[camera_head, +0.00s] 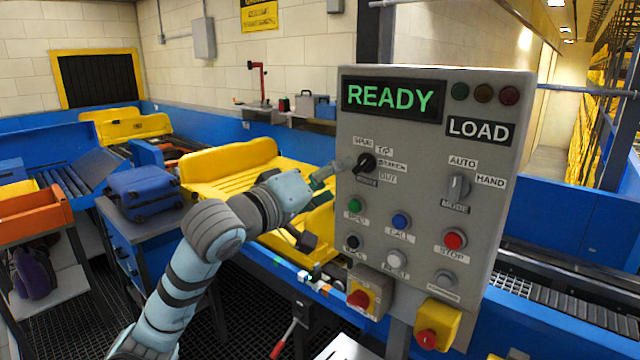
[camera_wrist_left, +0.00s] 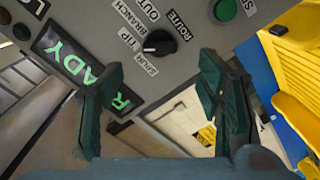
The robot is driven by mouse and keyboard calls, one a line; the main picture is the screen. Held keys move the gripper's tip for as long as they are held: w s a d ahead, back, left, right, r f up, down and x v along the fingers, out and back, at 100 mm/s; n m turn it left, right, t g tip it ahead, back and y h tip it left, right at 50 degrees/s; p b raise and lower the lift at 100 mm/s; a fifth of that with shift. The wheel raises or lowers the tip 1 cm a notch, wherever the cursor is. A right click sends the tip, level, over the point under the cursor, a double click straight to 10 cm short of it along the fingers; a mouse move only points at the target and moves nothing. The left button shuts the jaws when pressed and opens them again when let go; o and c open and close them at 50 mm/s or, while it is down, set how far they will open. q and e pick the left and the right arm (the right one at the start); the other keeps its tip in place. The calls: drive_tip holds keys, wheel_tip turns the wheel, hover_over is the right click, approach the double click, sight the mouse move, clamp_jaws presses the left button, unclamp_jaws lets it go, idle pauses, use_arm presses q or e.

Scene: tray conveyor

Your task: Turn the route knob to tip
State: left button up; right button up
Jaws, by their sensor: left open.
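The black route knob (camera_head: 366,163) is at the upper left of the grey control panel (camera_head: 420,160), with SPUR, TIP, BRANCH and OUT labels around it. It also shows in the left wrist view (camera_wrist_left: 159,42), where a pale mark on its left side seems to face the TIP and SPUR side; its exact setting is hard to tell. My left gripper (camera_head: 328,174) is just left of the knob in the head view. In the left wrist view its dark fingers (camera_wrist_left: 160,75) are spread apart and empty, with the knob beyond the tips. My right gripper is not in view.
The display reads READY and a LOAD plate sits below it. A mode knob (camera_head: 457,187), a green button (camera_head: 355,204), a blue button (camera_head: 400,221) and a red button (camera_head: 453,239) are nearby. A yellow tray (camera_head: 230,165) stands behind my left arm.

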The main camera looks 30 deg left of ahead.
use_arm(q)
drive_tip(key=s, duration=0.4)
drive_tip(key=shift+s+a, duration=0.1)
drive_tip(key=shift+a, duration=0.15)
drive_tip(key=shift+a, duration=0.1)
